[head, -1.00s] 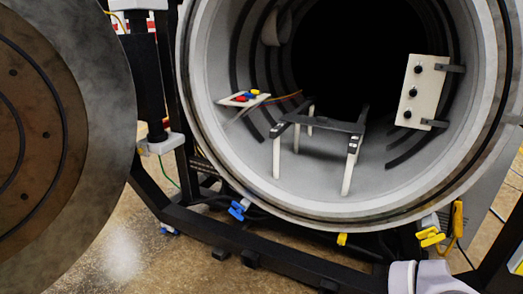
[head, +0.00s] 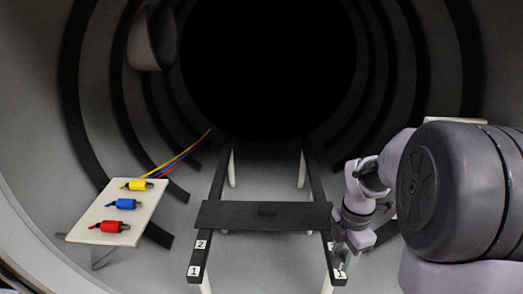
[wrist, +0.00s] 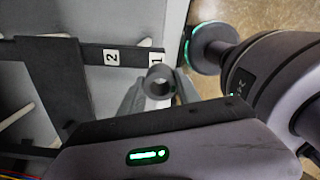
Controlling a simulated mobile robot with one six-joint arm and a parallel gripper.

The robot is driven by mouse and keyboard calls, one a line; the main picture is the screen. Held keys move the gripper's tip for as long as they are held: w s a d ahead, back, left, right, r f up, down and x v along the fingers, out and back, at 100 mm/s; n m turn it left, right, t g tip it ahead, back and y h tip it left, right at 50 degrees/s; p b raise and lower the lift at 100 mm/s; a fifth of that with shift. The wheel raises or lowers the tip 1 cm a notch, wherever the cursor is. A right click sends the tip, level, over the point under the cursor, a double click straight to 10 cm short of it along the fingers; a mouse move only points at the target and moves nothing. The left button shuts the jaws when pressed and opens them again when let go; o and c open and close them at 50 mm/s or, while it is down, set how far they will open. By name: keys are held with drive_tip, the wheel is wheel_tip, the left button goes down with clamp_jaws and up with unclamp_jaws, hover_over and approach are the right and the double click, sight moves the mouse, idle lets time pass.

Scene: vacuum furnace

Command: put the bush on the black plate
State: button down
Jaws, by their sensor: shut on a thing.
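The bush (wrist: 159,82) is a grey, ring-like piece with a round hole, seen end-on in the wrist view. My gripper (wrist: 160,92) is shut on it, with one finger on either side. In the head view my gripper (head: 342,258) is at the front end of the right rail, right of and nearer than the black plate; I cannot make out the bush there. The black plate (head: 230,214) lies across the two dark rails, with a small dark raised piece at its middle. In the wrist view a dark plate (wrist: 50,85) shows at left, apart from the bush.
The left rail (head: 209,227) and the right rail (head: 316,183) carry number labels and stand on white legs inside the round chamber. A white board (head: 96,213) with yellow, blue and red connectors is at left. A curved white part (head: 146,38) juts from the upper left wall.

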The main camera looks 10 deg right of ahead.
drive_tip(key=w+d+p, duration=0.6)
drive_tip(key=w+d, duration=0.1)
drive_tip(key=b, duration=0.2)
hover_over(307, 221)
drive_tip(key=shift+s+d+f, duration=0.1)
drive_tip(key=shift+s+f, duration=0.15)
drive_tip(key=shift+f, duration=0.3)
drive_tip(key=f, duration=0.1)
drive_tip(key=f+b, duration=0.1)
drive_tip(key=f, duration=0.1)
drive_tip(key=shift+w+a+f+b, duration=0.2)
drive_tip(key=shift+w+f+b, duration=0.05)
drive_tip(key=shift+f+b, duration=0.15)
drive_tip(key=shift+r, duration=0.15)
drive_tip(key=c, duration=0.9)
unclamp_jaws()
drive_tip(key=shift+o, duration=0.2)
